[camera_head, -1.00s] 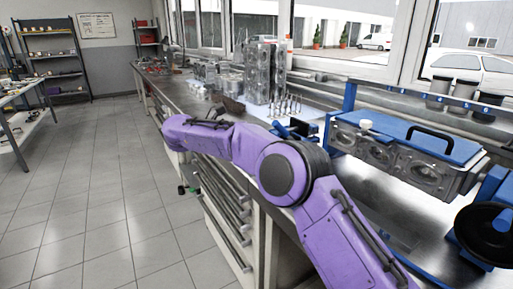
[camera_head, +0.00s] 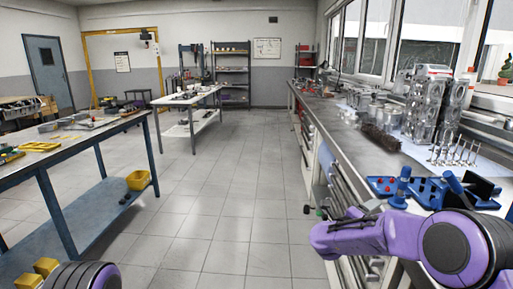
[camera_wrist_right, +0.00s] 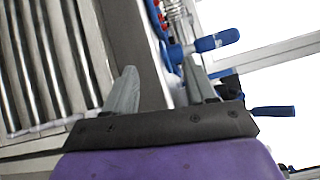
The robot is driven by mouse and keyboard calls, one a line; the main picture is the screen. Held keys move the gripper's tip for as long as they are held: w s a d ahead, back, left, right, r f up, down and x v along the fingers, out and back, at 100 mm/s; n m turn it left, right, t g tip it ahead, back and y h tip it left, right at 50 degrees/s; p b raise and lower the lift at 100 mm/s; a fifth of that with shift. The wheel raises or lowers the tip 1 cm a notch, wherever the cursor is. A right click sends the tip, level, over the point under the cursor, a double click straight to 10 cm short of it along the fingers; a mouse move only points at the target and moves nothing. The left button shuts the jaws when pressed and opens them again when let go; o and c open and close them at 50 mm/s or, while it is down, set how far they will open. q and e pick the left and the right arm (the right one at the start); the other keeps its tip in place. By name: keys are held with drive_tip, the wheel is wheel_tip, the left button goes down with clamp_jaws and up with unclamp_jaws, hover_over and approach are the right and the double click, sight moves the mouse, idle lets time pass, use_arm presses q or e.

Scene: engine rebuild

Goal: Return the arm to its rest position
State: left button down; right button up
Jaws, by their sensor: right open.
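My right arm (camera_head: 460,245) is purple and comes in from the right in the head view. Its forearm lies along the front edge of the workbench. My right gripper (camera_wrist_right: 162,88) is open in the wrist view, with two grey fingers spread apart. Nothing is held between them. The bench's front edge and drawer fronts (camera_wrist_right: 40,60) lie beyond the fingers. A blue-handled item (camera_wrist_right: 216,40) shows past the right finger. In the head view the fingers are too small and dark to make out clearly. My left gripper is out of view.
The workbench (camera_head: 345,135) holds engine blocks (camera_head: 425,105), upright valves (camera_head: 455,152) and a blue tool tray (camera_head: 425,190). A table (camera_head: 95,140) with a yellow bin (camera_head: 138,180) stands at left. The tiled floor (camera_head: 235,190) between is clear.

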drive_tip(key=s+a+f+n+y, duration=0.2)
drive_tip(key=s+f+n+y, duration=0.1)
drive_tip(key=s+f+n, duration=0.4)
drive_tip(key=s+a+f+n+y, duration=0.1)
drive_tip(key=s+f+n+y, duration=0.3)
drive_tip(key=f, duration=0.6)
drive_tip(key=s+a+f+n+y, duration=0.2)
drive_tip(key=s+f+n, duration=0.3)
drive_tip(key=f+n, duration=0.3)
drive_tip(key=s+f+n+g+y+p, duration=0.1)
drive_tip(key=s+f+n+g, duration=0.1)
drive_tip(key=s, duration=1.3)
drive_tip(key=s+f+n+g+y+p, duration=0.1)
drive_tip(key=s+f+n+g, duration=0.2)
drive_tip(key=s, duration=1.2)
wheel_tip(320, 180, down, 3)
drive_tip(key=shift+d+f+n+g+y, duration=0.15)
drive_tip(key=shift+d+n+g+y, duration=0.2)
drive_tip(key=shift+g, duration=0.55)
drive_tip(key=shift+s, duration=0.1)
